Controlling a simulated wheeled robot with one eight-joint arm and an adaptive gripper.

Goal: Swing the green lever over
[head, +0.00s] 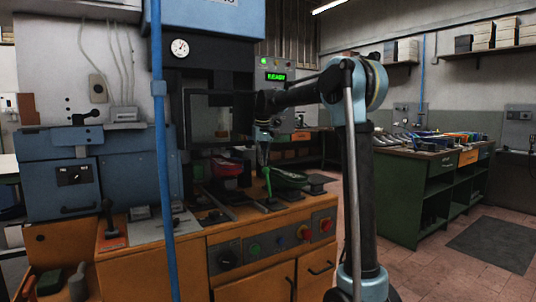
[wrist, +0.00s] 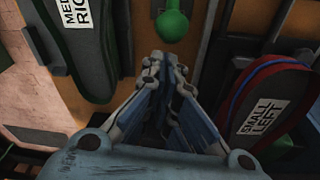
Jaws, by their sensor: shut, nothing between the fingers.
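The green lever (head: 267,181) stands on the orange press bench, its green handle rising from a dark base. In the wrist view its round green knob (wrist: 172,24) shows just beyond my fingertips, with a small gap in the picture. My gripper (head: 264,146) is above the lever in the head view, pointing down. In the wrist view the fingers (wrist: 166,62) are together with nothing between them. I cannot tell the exact height gap between fingertips and knob.
A green-edged piece labelled "MED... RIG..." (wrist: 88,45) lies left of the fingers, and a red-edged one labelled "SMALL LEFT" (wrist: 262,105) lies right. The blue press (head: 215,50) stands behind. A blue upright pole (head: 160,150) crosses the head view. A display reads READY (head: 276,77).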

